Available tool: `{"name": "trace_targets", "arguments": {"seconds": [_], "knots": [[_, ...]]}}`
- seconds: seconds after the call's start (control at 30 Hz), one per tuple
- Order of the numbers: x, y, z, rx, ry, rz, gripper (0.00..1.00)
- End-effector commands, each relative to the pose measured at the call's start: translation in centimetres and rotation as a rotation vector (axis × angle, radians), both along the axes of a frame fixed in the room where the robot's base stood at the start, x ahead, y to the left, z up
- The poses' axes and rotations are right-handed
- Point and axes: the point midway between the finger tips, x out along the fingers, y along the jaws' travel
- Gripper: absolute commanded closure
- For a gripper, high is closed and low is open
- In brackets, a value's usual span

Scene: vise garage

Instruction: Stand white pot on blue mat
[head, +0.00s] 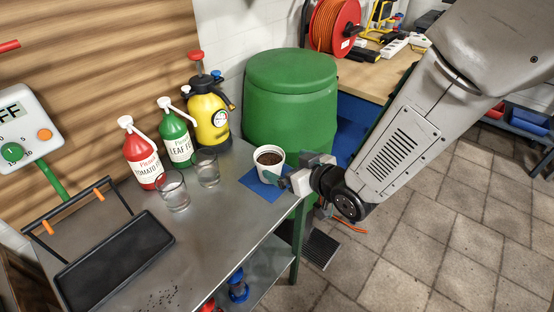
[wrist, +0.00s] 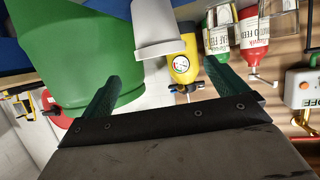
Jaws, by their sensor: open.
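The white pot (head: 269,158), filled with dark soil, stands upright at the right end of the metal bench. The blue mat (head: 257,187) shows around its foot, and the pot appears to rest on it. My gripper (head: 281,171) is just right of the pot, low down, with its green fingers toward it. In the wrist view the pot (wrist: 155,32) is beyond the open fingers (wrist: 161,70), roughly centred between them, with nothing held. Whether a finger touches the pot is unclear. The far finger is mostly hidden in the head view.
A large green barrel (head: 290,105) stands close behind the pot. To the left are a yellow sprayer (head: 210,122), green bottle (head: 175,140), red bottle (head: 141,158) and two glasses (head: 206,168). A black tray (head: 115,262) lies at front left. The bench middle is clear.

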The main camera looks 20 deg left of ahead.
Motion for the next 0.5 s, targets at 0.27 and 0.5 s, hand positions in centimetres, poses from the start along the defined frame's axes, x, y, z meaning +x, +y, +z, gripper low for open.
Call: {"name": "trace_targets", "arguments": {"seconds": [0.27, 0.5], "knots": [[-1.8, -2.6, 1.3, 0.000, 0.000, -0.001, 0.02], [-1.9, -2.8, 1.4, -0.001, 0.000, -0.001, 0.02]]}}
